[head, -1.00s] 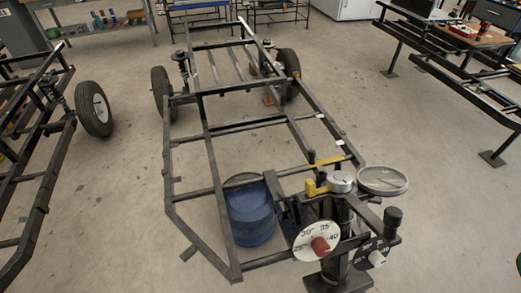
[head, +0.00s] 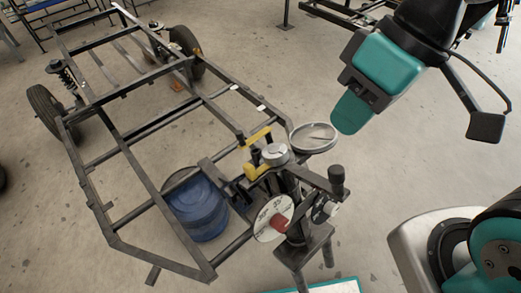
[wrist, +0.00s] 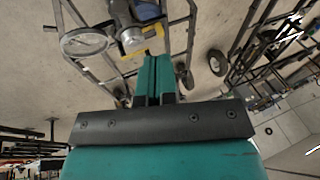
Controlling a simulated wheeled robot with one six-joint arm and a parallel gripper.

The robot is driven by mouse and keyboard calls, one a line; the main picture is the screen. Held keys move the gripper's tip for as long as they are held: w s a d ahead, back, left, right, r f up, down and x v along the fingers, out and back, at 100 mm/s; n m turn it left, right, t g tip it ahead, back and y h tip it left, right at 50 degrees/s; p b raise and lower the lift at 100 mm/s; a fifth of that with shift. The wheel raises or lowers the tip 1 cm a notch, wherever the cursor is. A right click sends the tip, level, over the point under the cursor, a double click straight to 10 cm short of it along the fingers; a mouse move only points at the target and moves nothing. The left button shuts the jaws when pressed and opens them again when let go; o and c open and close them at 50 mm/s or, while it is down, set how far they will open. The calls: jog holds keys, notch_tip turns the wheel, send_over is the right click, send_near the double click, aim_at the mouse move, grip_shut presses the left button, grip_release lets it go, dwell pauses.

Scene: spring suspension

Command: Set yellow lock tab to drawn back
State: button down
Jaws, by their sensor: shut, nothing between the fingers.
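Two yellow parts show on the test stand beside the round grey cap (head: 275,154): a yellow bar (head: 258,136) behind it and a yellow block (head: 256,171) to its left. I cannot tell for sure which is the lock tab, or its setting. In the wrist view, yellow also shows near the cap as a bar (wrist: 138,53). My gripper (head: 346,120) is shut and empty, up and right of the stand near the round dish in the head view. In the wrist view its teal fingers (wrist: 160,62) lie together, their tips near the cap and yellow bar in the picture.
A round glass-like dish (head: 313,137), a white dial (head: 272,218) with a red knob (head: 279,223) and a black-knobbed lever (head: 336,174) crowd the stand. A blue drum (head: 198,207) stands by the black tube frame (head: 160,263).

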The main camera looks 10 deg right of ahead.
jog(key=w+a+f+g+y, duration=0.1)
jog(key=w+a+f+g, duration=0.2)
jog(key=w, duration=0.4)
jog(key=g+y, duration=0.2)
send_near(249, 166)
jog(key=w+d, duration=0.2)
jog(key=shift+d+r, duration=0.3)
jog(key=shift+d, duration=0.1)
jog(key=x, duration=1)
jog(key=shift+a+r, duration=0.1)
jog(key=shift+s+a, duration=0.7)
jog(key=shift+a, duration=0.3)
jog(key=shift+p, duration=0.3)
